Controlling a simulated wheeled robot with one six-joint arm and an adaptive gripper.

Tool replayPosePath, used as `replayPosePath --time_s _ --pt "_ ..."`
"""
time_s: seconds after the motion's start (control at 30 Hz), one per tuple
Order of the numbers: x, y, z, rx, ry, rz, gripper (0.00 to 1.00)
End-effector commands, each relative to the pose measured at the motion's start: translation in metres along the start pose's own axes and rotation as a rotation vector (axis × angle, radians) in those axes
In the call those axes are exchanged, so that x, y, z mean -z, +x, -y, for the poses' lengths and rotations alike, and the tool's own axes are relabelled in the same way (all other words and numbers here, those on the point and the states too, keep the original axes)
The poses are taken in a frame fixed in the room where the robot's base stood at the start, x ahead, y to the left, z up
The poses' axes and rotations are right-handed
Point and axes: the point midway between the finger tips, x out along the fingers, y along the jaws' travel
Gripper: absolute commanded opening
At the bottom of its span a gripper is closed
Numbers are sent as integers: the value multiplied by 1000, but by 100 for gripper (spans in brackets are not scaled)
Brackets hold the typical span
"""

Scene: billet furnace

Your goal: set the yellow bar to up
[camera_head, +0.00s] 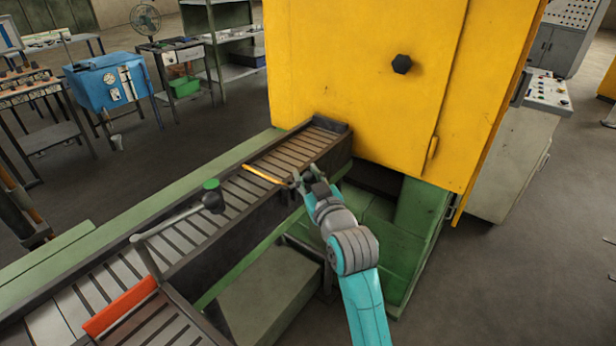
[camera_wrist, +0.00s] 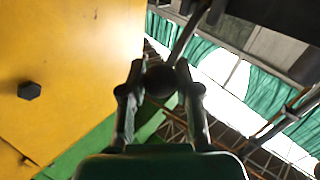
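The yellow bar (camera_head: 264,174) lies across the slatted conveyor close to the yellow furnace, its near end beside my gripper (camera_head: 308,176). In the wrist view, the two fingers of my gripper (camera_wrist: 160,66) stand apart, with a dark round knob (camera_wrist: 160,81) showing between them. A dark rod (camera_wrist: 187,38) runs up from the knob. I cannot tell whether the fingers press on the knob, or whether it belongs to the yellow bar.
The yellow furnace (camera_head: 350,75) with a dark knob (camera_head: 402,64) stands just behind my gripper. A grey lever (camera_head: 170,222) with a green-topped dark head and a red bar (camera_head: 120,305) are farther left along the conveyor (camera_head: 245,190). Open floor lies right.

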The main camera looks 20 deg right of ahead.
Motion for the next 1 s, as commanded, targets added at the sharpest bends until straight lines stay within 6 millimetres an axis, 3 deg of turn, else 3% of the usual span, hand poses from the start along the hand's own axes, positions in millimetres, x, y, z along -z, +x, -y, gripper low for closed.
replayPosePath --time_s 0.47,0.8,1.0 --pt "-4 -2 -1 -8 26 -39 0" --pt "-23 -12 -4 -40 142 -204 0" --pt "-38 -18 -5 -42 145 -207 0"
